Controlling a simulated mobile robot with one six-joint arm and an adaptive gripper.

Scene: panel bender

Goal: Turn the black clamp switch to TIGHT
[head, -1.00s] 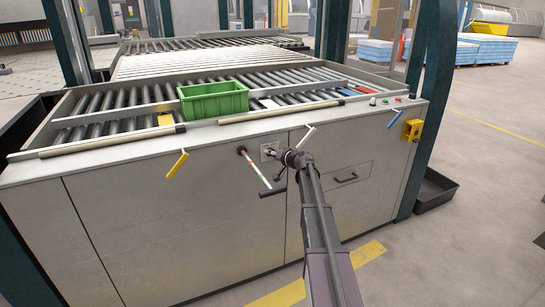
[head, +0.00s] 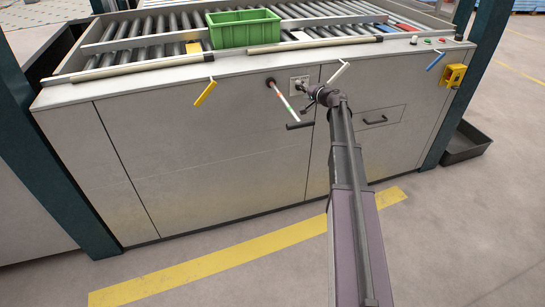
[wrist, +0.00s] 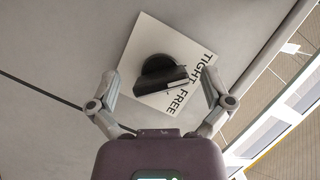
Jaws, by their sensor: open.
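The black clamp switch (wrist: 160,78) is a round knob with a raised bar across it. It sits on a white square plate (wrist: 143,42) marked TIGHT and FREE, which also shows on the machine's front in the head view (head: 297,80). The bar's right end lies near the lettering; I cannot tell which word it points to. My gripper (wrist: 163,80) is open in the wrist view, one finger on each side of the knob, with gaps between. In the head view my gripper (head: 304,92) is at the plate and largely hides the switch.
A yellow handle (head: 205,92), a white handle (head: 339,72) and a blue handle (head: 435,61) are along the front. A green crate (head: 243,35) stands on the rollers. The floor in front is clear.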

